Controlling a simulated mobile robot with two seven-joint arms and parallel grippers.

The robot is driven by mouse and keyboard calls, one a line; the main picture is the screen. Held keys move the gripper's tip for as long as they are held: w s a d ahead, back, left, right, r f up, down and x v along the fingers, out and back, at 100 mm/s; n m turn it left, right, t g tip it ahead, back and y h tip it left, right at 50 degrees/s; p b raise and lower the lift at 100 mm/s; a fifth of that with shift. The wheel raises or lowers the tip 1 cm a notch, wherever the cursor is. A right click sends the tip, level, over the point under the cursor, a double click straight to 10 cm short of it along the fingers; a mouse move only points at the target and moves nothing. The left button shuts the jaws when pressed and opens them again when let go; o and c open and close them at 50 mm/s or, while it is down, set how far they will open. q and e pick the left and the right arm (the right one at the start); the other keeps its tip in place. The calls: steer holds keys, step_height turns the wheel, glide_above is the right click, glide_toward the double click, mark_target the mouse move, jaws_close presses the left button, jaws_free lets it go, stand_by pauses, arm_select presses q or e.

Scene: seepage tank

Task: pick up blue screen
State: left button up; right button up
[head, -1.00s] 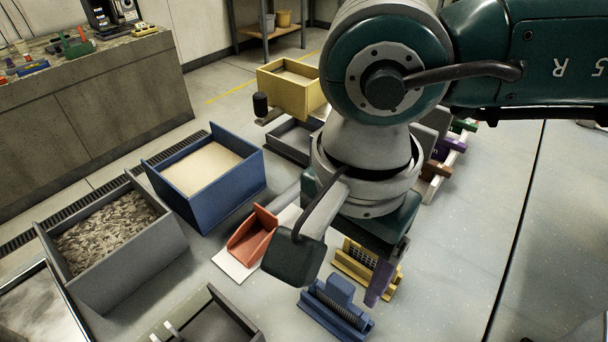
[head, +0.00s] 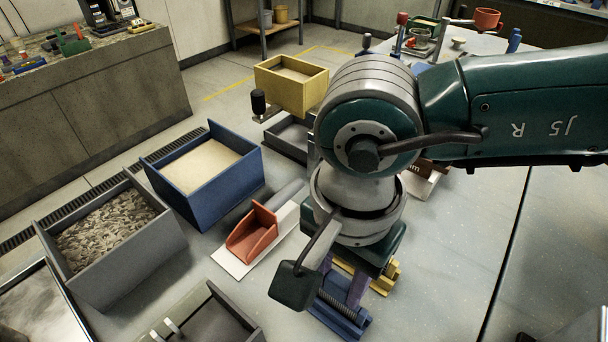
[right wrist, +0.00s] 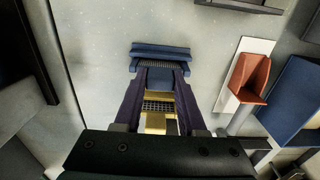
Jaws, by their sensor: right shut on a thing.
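The blue screen (head: 338,318) stands on the pale floor or bench surface, low in the head view. It also shows in the right wrist view (right wrist: 160,52), with a ribbed dark mesh strip along its base and an upright blue block. My right gripper (head: 357,288) points down at it, and its purple fingers are shut on the blue block, one on each side. In the right wrist view the fingertips (right wrist: 159,76) flank that block. My arm and gripper hide part of the screen in the head view. My left gripper is not in view.
A yellow screen (head: 384,277) stands close behind the blue one. A red scoop (head: 252,237) lies on a white board to the left. A blue sand box (head: 215,195) and a grey box (head: 110,275) stand further left.

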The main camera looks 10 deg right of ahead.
jaws_close()
